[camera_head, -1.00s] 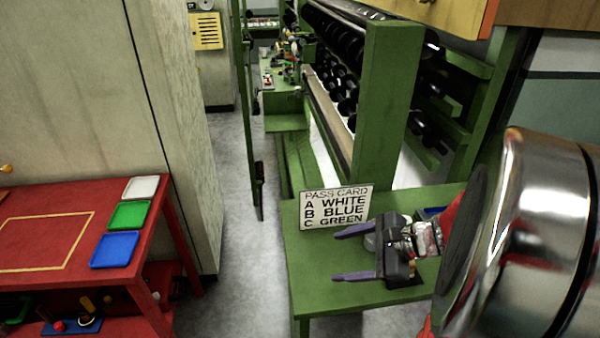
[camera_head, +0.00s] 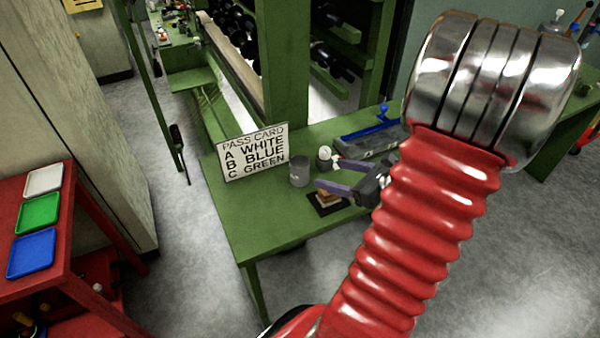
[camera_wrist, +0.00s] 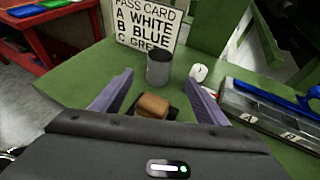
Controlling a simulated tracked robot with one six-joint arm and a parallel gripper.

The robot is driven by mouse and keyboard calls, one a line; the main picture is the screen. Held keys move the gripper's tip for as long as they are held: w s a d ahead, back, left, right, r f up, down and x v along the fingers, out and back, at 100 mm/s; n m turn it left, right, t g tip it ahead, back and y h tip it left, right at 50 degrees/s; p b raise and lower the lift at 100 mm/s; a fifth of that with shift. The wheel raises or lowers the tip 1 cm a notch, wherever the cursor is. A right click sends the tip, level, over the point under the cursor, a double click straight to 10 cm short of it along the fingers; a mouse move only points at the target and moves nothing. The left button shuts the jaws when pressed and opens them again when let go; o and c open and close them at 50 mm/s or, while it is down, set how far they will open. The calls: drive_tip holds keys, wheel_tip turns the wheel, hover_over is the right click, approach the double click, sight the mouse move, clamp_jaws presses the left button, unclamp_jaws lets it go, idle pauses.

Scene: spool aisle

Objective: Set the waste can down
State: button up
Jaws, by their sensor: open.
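The waste can, a small grey cylinder (camera_head: 300,171), stands upright on the green table (camera_head: 255,225), just in front of the pass card (camera_head: 254,152). It also shows in the wrist view (camera_wrist: 160,68), a little beyond the fingertips. My gripper (camera_head: 327,174) is open, with its purple fingers spread and pointing toward the can. In the wrist view my gripper (camera_wrist: 148,92) has nothing between its fingertips. A brown block on a dark pad (camera_wrist: 152,106) lies below and between the fingers.
A grey tray with a blue handle (camera_head: 368,140) is at the table's back right. A red table (camera_head: 70,250) with white, green and blue trays is at left, across open floor.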

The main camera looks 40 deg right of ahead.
sight(308, 168)
drive_tip(key=shift+x, duration=4.3)
drive_tip(key=shift+x, duration=2.65)
drive_tip(key=shift+s+f, duration=0.1)
drive_tip(key=shift+c, duration=0.4)
drive_tip(key=c, duration=1.4)
drive_tip(key=shift+o, duration=0.2)
wheel_tip(308, 168, up, 10)
